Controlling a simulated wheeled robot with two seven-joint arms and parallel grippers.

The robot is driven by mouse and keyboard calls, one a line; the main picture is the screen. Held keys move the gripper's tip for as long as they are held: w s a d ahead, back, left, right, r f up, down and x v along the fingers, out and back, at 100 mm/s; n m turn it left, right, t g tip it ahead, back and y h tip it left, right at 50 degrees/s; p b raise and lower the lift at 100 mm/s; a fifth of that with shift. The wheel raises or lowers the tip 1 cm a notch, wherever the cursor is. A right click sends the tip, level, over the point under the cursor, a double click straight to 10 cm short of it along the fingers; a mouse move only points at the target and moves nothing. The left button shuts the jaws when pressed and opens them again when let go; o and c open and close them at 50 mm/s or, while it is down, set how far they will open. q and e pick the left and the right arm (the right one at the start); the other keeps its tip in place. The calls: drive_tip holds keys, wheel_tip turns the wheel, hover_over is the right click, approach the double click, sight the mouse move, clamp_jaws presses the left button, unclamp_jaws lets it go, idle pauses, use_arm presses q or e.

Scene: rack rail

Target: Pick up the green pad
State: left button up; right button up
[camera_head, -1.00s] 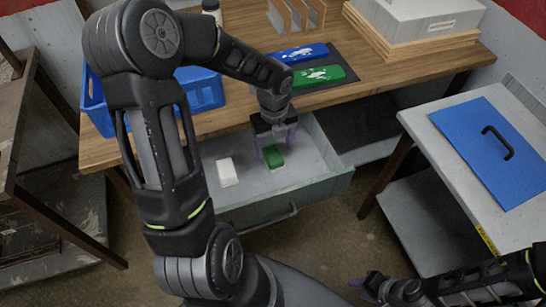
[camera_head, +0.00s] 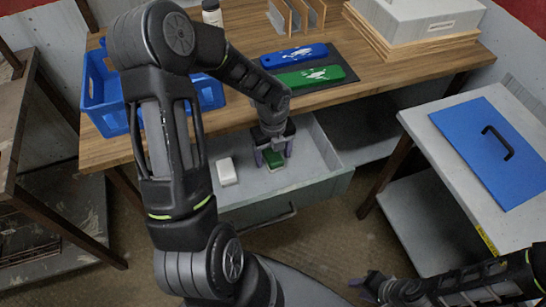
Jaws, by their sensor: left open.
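The green pad (camera_head: 273,160) lies in the open grey drawer (camera_head: 316,177) under the wooden table, near the drawer's front. My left gripper (camera_head: 273,157) reaches down into the drawer over the pad. Its fingers are open, one on each side of the pad, and the gripper hides part of it. I cannot tell whether the fingers touch it. My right gripper (camera_head: 369,281) is at the bottom right, away from the drawer; its finger state is unclear.
A white block (camera_head: 227,171) lies in the drawer left of the pad. On the table (camera_head: 235,112) are a blue crate (camera_head: 104,112), a blue tool (camera_head: 294,56) and a green tool (camera_head: 312,77). A side table with a blue panel (camera_head: 478,140) stands right.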

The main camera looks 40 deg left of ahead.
sight(273, 154)
use_arm(q)
drive_tip(key=shift+c, duration=0.3)
drive_tip(key=c, duration=1.4)
wheel_tip(273, 154, up, 18)
drive_tip(key=shift+r+p, duration=0.1)
drive_tip(key=shift+p, duration=0.35)
